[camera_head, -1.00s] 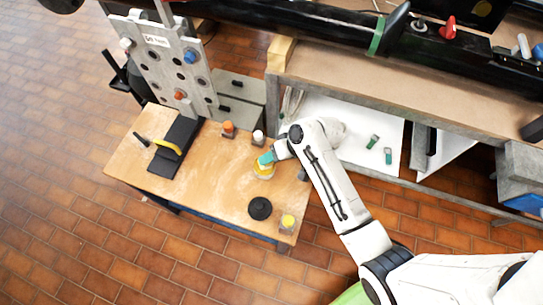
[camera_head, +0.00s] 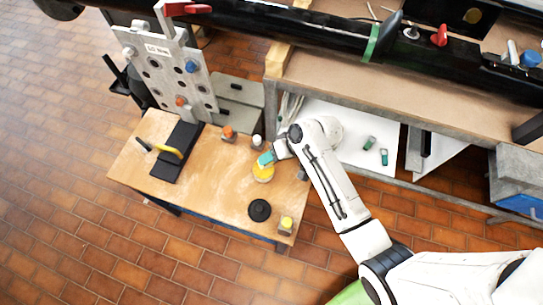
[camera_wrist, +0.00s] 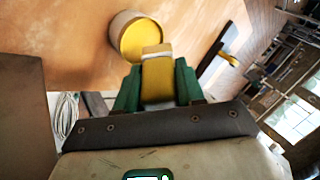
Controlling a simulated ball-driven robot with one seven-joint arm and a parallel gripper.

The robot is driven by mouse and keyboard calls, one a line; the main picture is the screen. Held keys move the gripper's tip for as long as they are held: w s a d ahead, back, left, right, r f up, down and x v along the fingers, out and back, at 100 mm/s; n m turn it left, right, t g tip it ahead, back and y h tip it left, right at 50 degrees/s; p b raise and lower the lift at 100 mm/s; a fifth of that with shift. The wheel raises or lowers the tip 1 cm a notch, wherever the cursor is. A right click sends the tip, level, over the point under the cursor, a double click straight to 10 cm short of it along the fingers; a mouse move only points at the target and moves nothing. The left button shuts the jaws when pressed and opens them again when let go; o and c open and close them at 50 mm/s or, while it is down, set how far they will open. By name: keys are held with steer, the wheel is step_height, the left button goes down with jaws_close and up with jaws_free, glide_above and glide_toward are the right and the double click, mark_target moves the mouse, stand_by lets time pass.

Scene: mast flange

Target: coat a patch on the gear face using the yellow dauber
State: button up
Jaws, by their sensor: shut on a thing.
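My gripper (camera_wrist: 158,88) is shut on the yellow dauber (camera_wrist: 157,80), which sits between its green fingers in the wrist view. The dauber's pale-banded end points toward an open pot of yellow (camera_wrist: 141,40) and overlaps its near rim in that view; I cannot tell whether they touch. In the head view my gripper (camera_head: 266,158) is low over the wooden table at the yellow pot (camera_head: 263,173), and the dauber is mostly hidden. No gear face is clearly identifiable; an upright grey plate (camera_head: 160,72) with holes and coloured knobs stands behind the table.
The wooden table (camera_head: 215,185) also holds a black block with a yellow-handled tool (camera_head: 170,152), a black disc (camera_head: 260,210), a yellow-topped jar (camera_head: 286,225), an orange-capped bottle (camera_head: 228,134) and a white-capped bottle (camera_head: 256,141). A long workbench (camera_head: 400,82) stands behind my arm.

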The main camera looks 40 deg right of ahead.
steer(key=shift+a+r+p, duration=0.1)
steer(key=shift+r+p, duration=1.65)
steer(key=shift+r, duration=0.3)
steer(key=shift+s+f+m+b, duration=0.1)
steer(key=shift+f+m+b, duration=0.2)
steer(key=shift+f, duration=0.1)
steer(key=shift+s+f+m+t+h, duration=0.1)
steer(key=shift+f+m+t+h, duration=0.15)
steer(key=shift+m+t, duration=0.2)
steer(key=m+t+h+b, duration=0.1)
steer(key=m, duration=0.1)
steer(key=shift+m+h, duration=0.35)
steer(key=m+h+b, duration=0.1)
steer(key=r+m+t, duration=0.1)
steer(key=m, duration=0.1)
steer(key=shift+a+r+h+b, duration=0.15)
steer(key=shift+a+h+b, duration=0.2)
steer(key=shift+a+h, duration=0.05)
steer(key=shift+a+r+m+h+b, duration=0.2)
steer(key=shift+a+r+m+h, duration=0.2)
steer(key=shift+r+m, duration=0.3)
steer(key=shift+a+r+m+h+b, duration=0.25)
steer(key=shift+r+m+h, duration=0.25)
steer(key=shift+m, duration=0.4)
